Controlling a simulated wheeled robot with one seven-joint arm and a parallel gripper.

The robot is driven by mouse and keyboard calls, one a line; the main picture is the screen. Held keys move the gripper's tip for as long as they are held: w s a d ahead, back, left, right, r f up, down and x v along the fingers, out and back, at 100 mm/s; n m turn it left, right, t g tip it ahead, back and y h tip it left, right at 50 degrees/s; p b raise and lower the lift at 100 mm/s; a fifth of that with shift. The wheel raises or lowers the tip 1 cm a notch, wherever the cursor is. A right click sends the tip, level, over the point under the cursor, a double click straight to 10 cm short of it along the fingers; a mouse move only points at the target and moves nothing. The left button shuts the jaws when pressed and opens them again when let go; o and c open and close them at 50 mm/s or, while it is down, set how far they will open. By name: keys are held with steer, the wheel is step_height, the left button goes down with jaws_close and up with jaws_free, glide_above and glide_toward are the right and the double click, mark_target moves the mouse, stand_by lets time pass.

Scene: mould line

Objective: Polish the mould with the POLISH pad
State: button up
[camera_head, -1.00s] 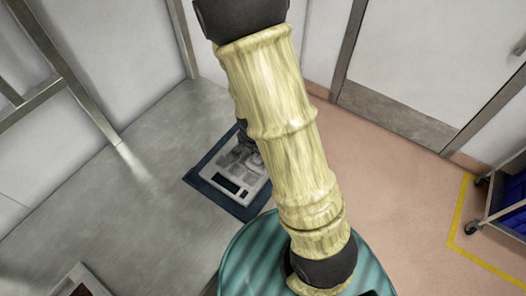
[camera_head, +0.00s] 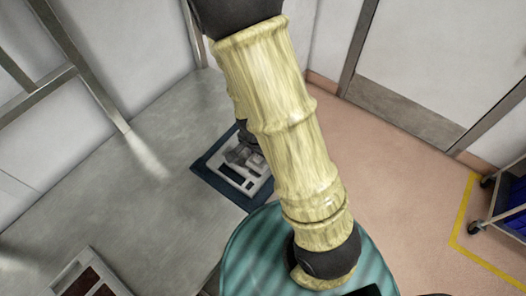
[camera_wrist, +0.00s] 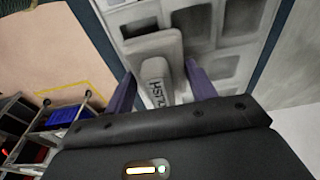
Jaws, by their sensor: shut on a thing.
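The mould (camera_head: 262,186) is a pale grey plate with several recessed cavities, on a dark blue mat (camera_head: 208,173) on the grey table. In the wrist view the mould (camera_wrist: 240,18) fills the upper middle, beyond my fingers. My gripper (camera_wrist: 160,76) has two purple fingers shut on the grey handle of the POLISH pad (camera_wrist: 150,46). Part of its lettering reads on the handle. The pad is over the mould's face; I cannot tell whether it touches. In the head view my arm hides part of the mould.
A grey-rimmed tray with a dark red inside (camera_head: 75,268) lies on the table at the lower left. A metal frame (camera_head: 100,90) stands at the upper left. A trolley with blue bins (camera_head: 490,228) stands right, inside a yellow floor line. Bare table (camera_head: 150,215) lies left of the mat.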

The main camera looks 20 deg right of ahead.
mark_target(255, 161)
steer(key=shift+s+a+p, duration=0.2)
steer(key=shift+s+a, duration=0.25)
steer(key=shift+a, duration=0.2)
steer(key=shift+s+a+p, duration=0.15)
steer(key=shift+s+a, duration=0.3)
steer(key=shift+a, duration=0.15)
steer(key=shift+d, duration=0.1)
steer(key=shift+w+d, duration=0.9)
steer(key=shift+d, duration=0.25)
steer(key=shift+w+d, duration=0.45)
steer(key=shift+d, duration=0.15)
steer(key=shift+w+d, duration=0.4)
steer(key=shift+d, duration=0.2)
steer(key=shift+w+d, duration=0.45)
steer(key=shift+d, duration=0.2)
steer(key=shift+w+d, duration=0.45)
steer(key=shift+d, duration=0.15)
